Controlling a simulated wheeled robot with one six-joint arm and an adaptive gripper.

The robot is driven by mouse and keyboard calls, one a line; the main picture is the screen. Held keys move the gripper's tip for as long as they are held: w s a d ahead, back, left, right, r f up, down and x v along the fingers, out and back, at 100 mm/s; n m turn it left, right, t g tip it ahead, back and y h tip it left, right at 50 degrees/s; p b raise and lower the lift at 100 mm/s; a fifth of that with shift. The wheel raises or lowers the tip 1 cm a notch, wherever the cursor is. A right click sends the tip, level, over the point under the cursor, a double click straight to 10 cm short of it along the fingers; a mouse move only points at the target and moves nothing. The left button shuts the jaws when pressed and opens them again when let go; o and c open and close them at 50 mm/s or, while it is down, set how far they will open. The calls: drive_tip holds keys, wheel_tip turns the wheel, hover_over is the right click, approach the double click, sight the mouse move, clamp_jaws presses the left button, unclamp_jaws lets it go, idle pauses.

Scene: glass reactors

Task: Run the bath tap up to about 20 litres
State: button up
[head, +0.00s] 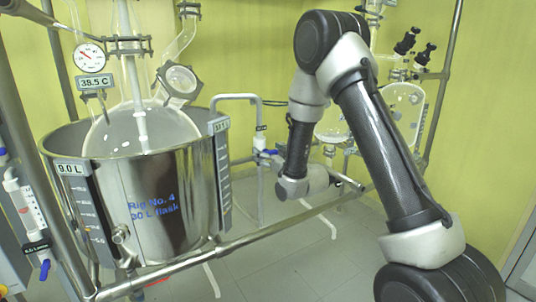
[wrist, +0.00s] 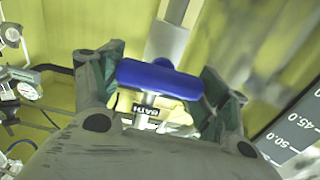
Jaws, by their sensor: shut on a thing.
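The bath tap has a blue handle (wrist: 160,79) with a label reading BATH below it in the wrist view. My gripper (wrist: 163,68) has one finger on each side of this handle and is shut on it. In the head view a small blue part (head: 268,152) shows at the pipe beside my arm; my fingers cannot be made out there. The steel bath (head: 160,205) stands at the left, marked Rig No. 4, 30 L flask, with a round glass flask (head: 140,125) inside. A display (head: 72,168) on the bath reads 9.0 L.
A dial gauge (head: 89,57) and a 38.5 C display (head: 93,82) hang above the bath. A metal rail (head: 270,228) runs in front. More glassware (head: 405,105) stands behind my arm. A graduated scale (wrist: 295,130) is at the right in the wrist view.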

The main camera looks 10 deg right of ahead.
drive_tip(key=shift+n, duration=0.3)
drive_tip(key=shift+a+n, duration=0.15)
drive_tip(key=shift+n, duration=2.65)
drive_tip(key=o, duration=1)
drive_tip(key=shift+v, duration=3.8)
